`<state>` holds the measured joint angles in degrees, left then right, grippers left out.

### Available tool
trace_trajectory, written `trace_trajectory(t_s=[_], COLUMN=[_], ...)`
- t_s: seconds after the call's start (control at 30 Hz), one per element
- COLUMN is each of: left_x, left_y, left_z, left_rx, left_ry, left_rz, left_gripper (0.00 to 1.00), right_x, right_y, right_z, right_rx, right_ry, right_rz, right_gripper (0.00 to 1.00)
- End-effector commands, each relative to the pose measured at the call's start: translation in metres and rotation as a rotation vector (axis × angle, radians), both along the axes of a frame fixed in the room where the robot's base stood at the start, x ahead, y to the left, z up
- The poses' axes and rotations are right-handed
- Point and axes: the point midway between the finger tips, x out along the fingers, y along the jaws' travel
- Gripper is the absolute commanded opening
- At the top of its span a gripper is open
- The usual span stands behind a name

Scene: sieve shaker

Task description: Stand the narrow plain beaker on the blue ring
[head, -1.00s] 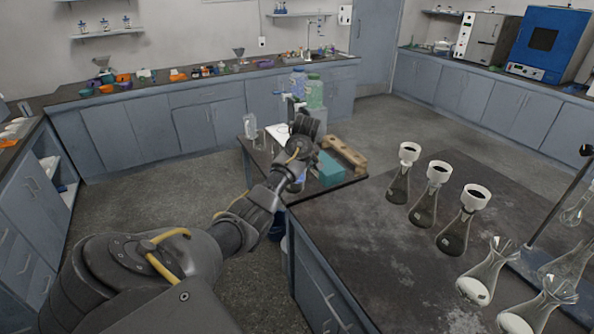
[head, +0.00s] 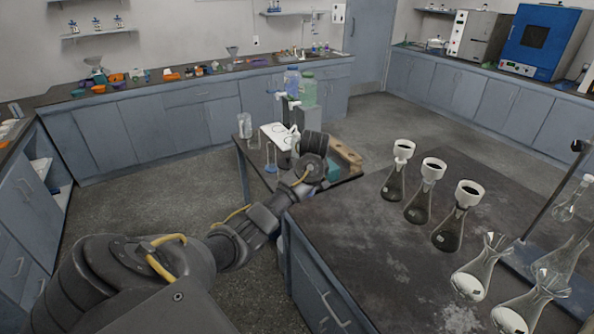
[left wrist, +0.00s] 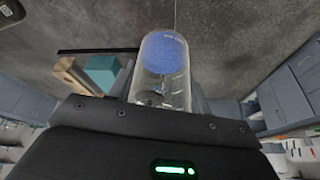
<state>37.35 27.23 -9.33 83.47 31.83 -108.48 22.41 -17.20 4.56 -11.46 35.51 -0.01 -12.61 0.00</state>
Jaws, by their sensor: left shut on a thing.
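My left gripper (head: 286,161) is over the small side table and shut on a clear glass beaker (left wrist: 165,80). In the left wrist view the beaker sticks out beyond the gripper, with a speckled blue round patch at its far end. I cannot tell whether this blue is in, on or behind the glass. In the head view a narrow glass shape with a blue lower end (head: 271,158) shows just left of the gripper. A white sheet with dark ring outlines (head: 270,129) lies behind it, partly hidden by my arm. I cannot make out a separate blue ring.
Another glass vessel (head: 244,124) stands at the side table's back left corner. A teal block (head: 333,169) and a wooden piece (head: 347,156) are on its right. Blue-lidded and green-lidded containers (head: 308,92) stand behind. Flasks with white funnels (head: 419,192) stand on the near bench.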

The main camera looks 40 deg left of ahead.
Motion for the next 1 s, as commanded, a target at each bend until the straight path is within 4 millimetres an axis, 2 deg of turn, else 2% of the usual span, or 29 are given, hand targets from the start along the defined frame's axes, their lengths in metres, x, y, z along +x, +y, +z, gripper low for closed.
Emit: trace_trajectory(t_s=[0.17,0.27,0.37,0.6,0.8,1.0], left_x=[-0.018,-0.036,-0.06,-0.139,-0.198,-0.236], left_y=[-0.051,-0.086,-0.124,-0.212,-0.259,-0.284], left_z=[-0.019,-0.033,-0.047,-0.074,-0.087,-0.106], left_rx=[0.001,0.002,0.005,0.013,0.012,0.002], left_ry=[0.001,0.003,0.002,0.001,0.002,0.001], left_rz=[-0.17,-0.284,-0.412,-0.71,-0.877,-0.966], left_gripper=[0.25,0.25,0.25,0.25,0.25,0.25], right_x=[0.0,0.0,0.0,0.001,0.0,0.0], right_y=[0.0,0.0,0.0,0.0,0.0,0.0], right_z=[0.0,0.0,0.0,0.0,-0.004,-0.023], right_rx=[0.0,0.0,0.0,-0.001,-0.001,-0.001], right_ry=[0.0,0.0,-0.001,-0.001,-0.001,-0.001], right_rz=[0.0,0.0,0.0,0.0,0.0,0.0], right_gripper=[0.36,0.36,0.36,0.36,0.36,0.36])
